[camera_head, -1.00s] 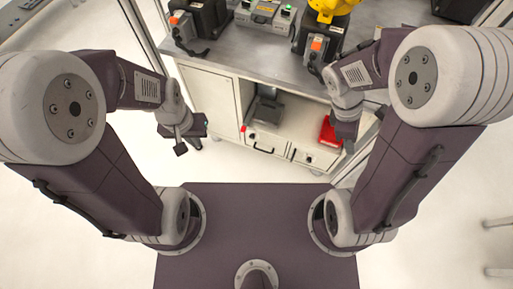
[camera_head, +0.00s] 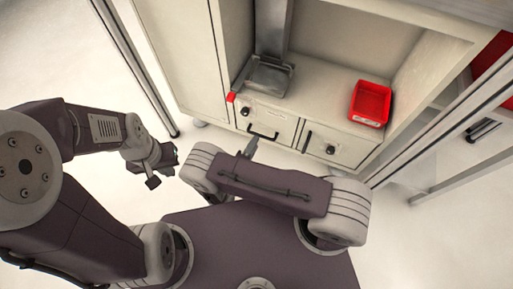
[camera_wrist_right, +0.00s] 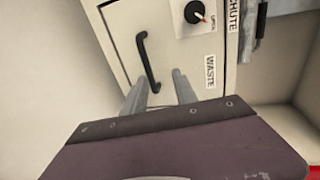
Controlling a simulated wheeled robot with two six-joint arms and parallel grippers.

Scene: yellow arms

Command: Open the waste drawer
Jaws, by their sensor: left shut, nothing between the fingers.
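The waste drawer (camera_head: 267,121) is the left of two pale fronts low in the cabinet, under a metal chute. It looks closed. It has a black bar handle (camera_head: 262,134) and a black knob (camera_head: 244,112). The right wrist view shows its WASTE label (camera_wrist_right: 211,72), the handle (camera_wrist_right: 147,60) and the knob (camera_wrist_right: 195,12). My right gripper (camera_head: 250,147) is in front of this drawer. In its wrist view the fingers (camera_wrist_right: 160,80) are apart, with the handle's lower end between them in the picture; contact cannot be told. My left gripper (camera_head: 164,167) is shut and empty, away from the cabinet.
A second front (camera_head: 328,147) with a vertical handle and knob is to the right. The metal chute (camera_head: 268,76) and a red tray (camera_head: 370,103) are on the shelf above. Frame posts (camera_head: 137,68) stand either side. The floor left of the cabinet is clear.

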